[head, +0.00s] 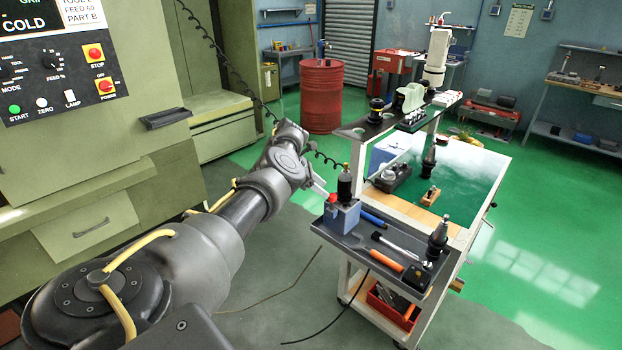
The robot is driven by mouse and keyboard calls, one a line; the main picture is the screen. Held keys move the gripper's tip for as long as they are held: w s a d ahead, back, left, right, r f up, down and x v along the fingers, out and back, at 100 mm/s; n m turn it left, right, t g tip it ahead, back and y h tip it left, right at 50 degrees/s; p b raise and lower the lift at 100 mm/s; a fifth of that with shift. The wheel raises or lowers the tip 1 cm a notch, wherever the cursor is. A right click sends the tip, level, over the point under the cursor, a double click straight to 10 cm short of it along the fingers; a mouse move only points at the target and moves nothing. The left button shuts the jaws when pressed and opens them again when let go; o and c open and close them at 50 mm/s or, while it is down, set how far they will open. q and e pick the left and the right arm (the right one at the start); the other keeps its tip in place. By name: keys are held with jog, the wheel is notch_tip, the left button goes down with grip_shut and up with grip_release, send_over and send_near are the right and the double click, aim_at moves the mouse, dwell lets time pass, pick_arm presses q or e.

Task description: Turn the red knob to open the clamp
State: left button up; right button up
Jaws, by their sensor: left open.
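A small red knob (331,199) sits at the upper left of a blue-grey clamp block (342,217) on the cart's near tray. A black tool holder with a brass-coloured tip (345,184) stands upright in the clamp. My left arm reaches in from the lower left, and my left gripper (319,188) is open, just above and left of the red knob, apparently apart from it. The fingers are small and partly hidden by my wrist. My right gripper is not in view.
The cart's near tray (365,262) also holds an orange-handled screwdriver (387,261) and another black tool holder (437,240). The machine's control panel (60,70) stands on the left. A red drum (322,95) stands behind. Green floor right of the cart is clear.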

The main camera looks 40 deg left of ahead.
pick_arm(q)
jog(key=p+v, duration=0.3)
jog(key=v, duration=0.3)
jog(key=shift+r, duration=0.15)
jog(key=shift+s+a, duration=0.1)
